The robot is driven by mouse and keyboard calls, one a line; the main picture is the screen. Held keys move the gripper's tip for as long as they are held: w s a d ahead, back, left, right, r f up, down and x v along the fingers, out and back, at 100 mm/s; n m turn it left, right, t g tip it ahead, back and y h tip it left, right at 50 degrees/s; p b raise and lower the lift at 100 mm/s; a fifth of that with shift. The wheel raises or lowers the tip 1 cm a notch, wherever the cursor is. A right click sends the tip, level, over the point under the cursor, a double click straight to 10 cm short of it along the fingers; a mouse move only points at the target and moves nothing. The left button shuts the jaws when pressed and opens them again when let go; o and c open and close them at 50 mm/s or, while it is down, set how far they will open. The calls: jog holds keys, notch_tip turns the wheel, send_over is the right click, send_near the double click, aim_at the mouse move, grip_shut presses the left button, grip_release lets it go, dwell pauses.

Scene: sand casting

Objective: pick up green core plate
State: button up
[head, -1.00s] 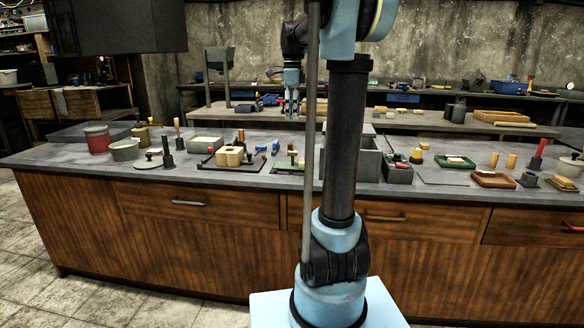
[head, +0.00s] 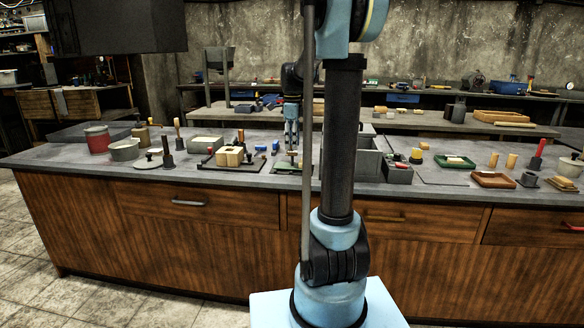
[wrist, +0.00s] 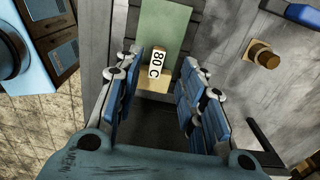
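The green core plate (wrist: 165,28) lies flat below my gripper in the wrist view, running toward the top of the picture. A tan block (wrist: 154,82) with a white label reading "80 C" (wrist: 157,66) sits at its near end. My gripper (wrist: 158,68) is open, with one blue finger on each side of the label and nothing held. I cannot tell whether the fingers touch the plate.
A dark board with a cream block (head: 230,155) lies left of my gripper. A grey box (head: 368,160) stands close on the right. A brown knob (wrist: 263,55) and a blue piece (wrist: 302,12) are near in the wrist view. A green tray (head: 455,162) is further right.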

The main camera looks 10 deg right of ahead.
aim_at(292, 153)
jog(key=shift+s+f, duration=0.2)
jog(key=shift+f, duration=2.45)
grip_shut()
